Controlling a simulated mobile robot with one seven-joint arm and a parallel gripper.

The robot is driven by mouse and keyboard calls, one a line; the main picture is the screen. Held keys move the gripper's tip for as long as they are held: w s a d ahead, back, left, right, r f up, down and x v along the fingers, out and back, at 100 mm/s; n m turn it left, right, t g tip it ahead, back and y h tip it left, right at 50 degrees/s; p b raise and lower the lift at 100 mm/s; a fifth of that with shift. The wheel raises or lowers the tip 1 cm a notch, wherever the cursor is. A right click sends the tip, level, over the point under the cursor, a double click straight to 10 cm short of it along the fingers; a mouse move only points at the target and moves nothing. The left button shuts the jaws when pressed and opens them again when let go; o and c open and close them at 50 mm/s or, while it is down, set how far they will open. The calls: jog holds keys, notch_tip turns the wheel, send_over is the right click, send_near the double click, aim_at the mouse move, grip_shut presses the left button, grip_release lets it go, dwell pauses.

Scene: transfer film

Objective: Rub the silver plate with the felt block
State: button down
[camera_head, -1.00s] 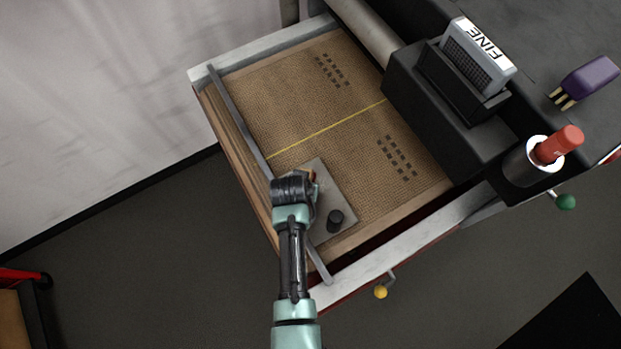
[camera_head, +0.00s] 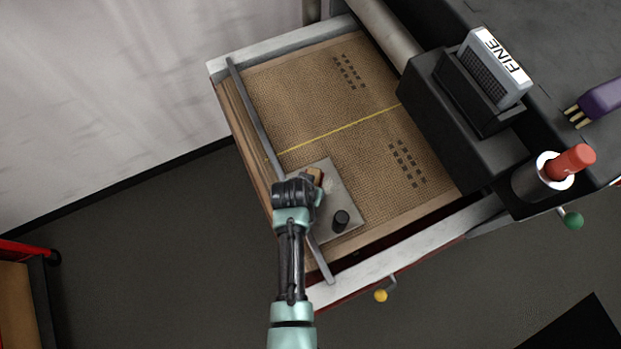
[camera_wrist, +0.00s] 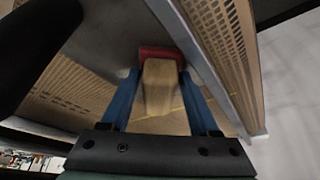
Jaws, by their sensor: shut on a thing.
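The silver plate (camera_head: 345,200) is a flat grey square with a black knob (camera_head: 341,220) near its lower corner. It lies on the near left part of the perforated brown bed. My gripper (camera_head: 311,184) is over the plate's left side. In the wrist view my gripper (camera_wrist: 158,92) has its blue fingers shut on the felt block (camera_wrist: 157,88), which is tan with a red far end. In the head view a small part of the block (camera_head: 317,175) shows beside my gripper. The red end is at the grey plate surface (camera_wrist: 110,35); contact is not clear.
A grey bar (camera_head: 252,115) crosses the bed's left side close to my gripper. A roller (camera_head: 383,32) is at the back. A dark box holding a block marked FINE (camera_head: 497,66) and a red-handled tool in a cup (camera_head: 571,161) stand right. The bed's middle (camera_head: 350,115) is clear.

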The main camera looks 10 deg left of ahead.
aim_at(335, 175)
jog(key=shift+w+f, duration=0.2)
jog(key=shift+f, duration=0.05)
jog(key=shift+w+d+r+b, duration=0.1)
jog(key=shift+w+d+b, duration=0.15)
jog(key=shift+w+d, duration=0.6)
jog(key=shift+w+d+r+b, duration=0.1)
jog(key=shift+w+d+b, duration=0.1)
jog(key=shift+w+d, duration=0.65)
jog(key=shift+w+d+r+b, duration=0.1)
jog(key=shift+w+d+b, duration=0.25)
jog(key=shift+d, duration=0.8)
jog(key=shift+w, duration=0.15)
jog(key=shift+r, duration=0.1)
notch_tip(335, 175, up, 6)
jog(key=p, duration=0.5)
jog(key=shift+p, duration=0.4)
jog(key=shift+r, duration=0.1)
notch_tip(335, 175, up, 3)
jog(key=p, duration=0.3)
